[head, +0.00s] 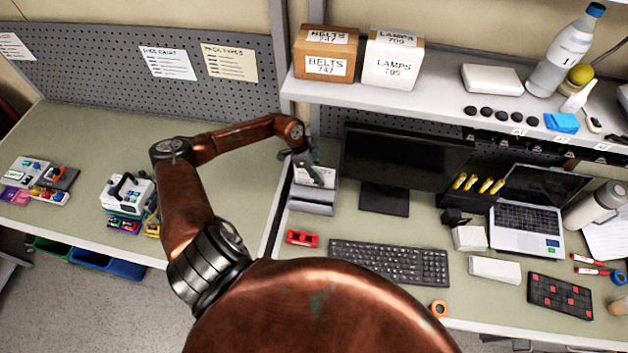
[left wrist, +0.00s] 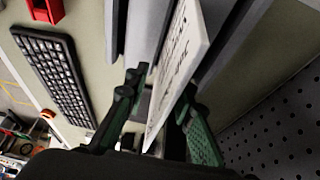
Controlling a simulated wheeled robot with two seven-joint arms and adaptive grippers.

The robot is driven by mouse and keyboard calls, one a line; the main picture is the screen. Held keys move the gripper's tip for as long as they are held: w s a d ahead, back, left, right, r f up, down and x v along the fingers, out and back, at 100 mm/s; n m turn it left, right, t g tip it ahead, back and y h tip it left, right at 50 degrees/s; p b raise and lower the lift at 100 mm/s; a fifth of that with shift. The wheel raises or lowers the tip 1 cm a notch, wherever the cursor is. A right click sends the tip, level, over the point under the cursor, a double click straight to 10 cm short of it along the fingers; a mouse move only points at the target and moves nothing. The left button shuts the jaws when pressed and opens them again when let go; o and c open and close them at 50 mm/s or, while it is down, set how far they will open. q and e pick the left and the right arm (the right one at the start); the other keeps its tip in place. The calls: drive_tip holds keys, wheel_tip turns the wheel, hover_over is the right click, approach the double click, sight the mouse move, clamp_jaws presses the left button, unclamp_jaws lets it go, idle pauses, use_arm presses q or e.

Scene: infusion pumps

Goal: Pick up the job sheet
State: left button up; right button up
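The job sheet, a stiff white sheet with dark lines of writing (head: 315,177), stands in a grey desk holder (head: 313,207) left of the monitor. In the left wrist view the sheet (left wrist: 178,65) stands up between the two green fingers of my left gripper (left wrist: 160,88). The fingers are apart, one on each side of the sheet, with a gap visible on the left finger's side. Whether the right finger touches the sheet I cannot tell. In the head view my left gripper (head: 312,165) reaches the holder from above and partly hides the sheet. My right gripper is out of view.
A monitor (head: 403,158) stands close right of the holder. A red object (head: 302,239) and a keyboard (head: 390,262) lie in front. A shelf (head: 440,97) with boxes overhangs behind. A pegboard (left wrist: 275,140) is close beside the gripper. The left bench has free room.

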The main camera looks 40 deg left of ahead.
use_arm(q)
drive_tip(key=shift+f, duration=0.1)
idle(0.3)
clamp_jaws()
